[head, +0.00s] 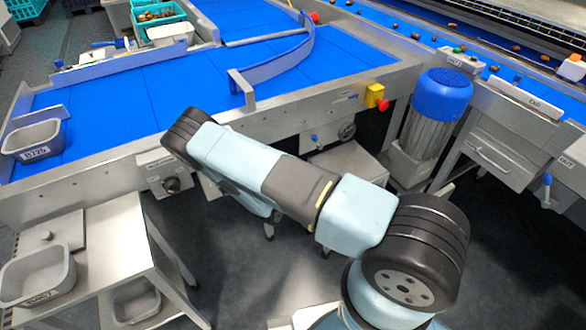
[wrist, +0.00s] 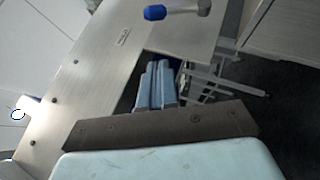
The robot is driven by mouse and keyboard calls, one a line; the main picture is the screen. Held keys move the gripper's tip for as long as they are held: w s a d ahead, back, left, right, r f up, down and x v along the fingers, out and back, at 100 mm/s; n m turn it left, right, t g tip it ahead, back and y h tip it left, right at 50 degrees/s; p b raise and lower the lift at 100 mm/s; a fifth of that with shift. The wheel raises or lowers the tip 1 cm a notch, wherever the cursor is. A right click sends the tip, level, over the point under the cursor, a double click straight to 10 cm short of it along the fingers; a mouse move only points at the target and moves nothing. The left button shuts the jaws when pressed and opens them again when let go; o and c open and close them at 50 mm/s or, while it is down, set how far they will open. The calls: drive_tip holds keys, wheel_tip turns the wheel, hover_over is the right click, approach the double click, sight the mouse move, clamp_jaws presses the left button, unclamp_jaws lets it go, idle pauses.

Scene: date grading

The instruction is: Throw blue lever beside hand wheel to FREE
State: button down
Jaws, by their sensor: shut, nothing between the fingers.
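The blue lever (head: 314,138) is small on the steel side panel under the blue belt, left of the round hand wheel (head: 347,130). In the wrist view a lever with a blue knob (wrist: 154,13) and a pale shaft sticks out near the top edge, apart from my gripper. I cannot read the small label (wrist: 123,37) near it. My gripper (wrist: 158,68) is shut and empty, its fingertips below the knob in that picture. In the head view my arm hides the gripper.
A yellow box with a red button (head: 376,97) sits on the frame right of the wheel. A blue-capped motor (head: 442,95) stands farther right. Another blue-handled part (head: 547,180) is on the right cabinet. A steel stand (head: 110,225) is at left. Dark floor is open below.

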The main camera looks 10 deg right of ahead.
sight(316, 141)
drive_tip(key=shift+w+d+r, duration=0.6)
drive_tip(key=shift+w+d, duration=0.05)
drive_tip(key=shift+d, duration=0.4)
drive_tip(key=shift+w+d+r, duration=0.65)
drive_tip(key=shift+w+d, duration=0.05)
drive_tip(key=shift+d, duration=0.35)
drive_tip(key=shift+w+d+r, duration=0.6)
drive_tip(key=shift+w+d, duration=0.05)
drive_tip(key=shift+d, duration=0.4)
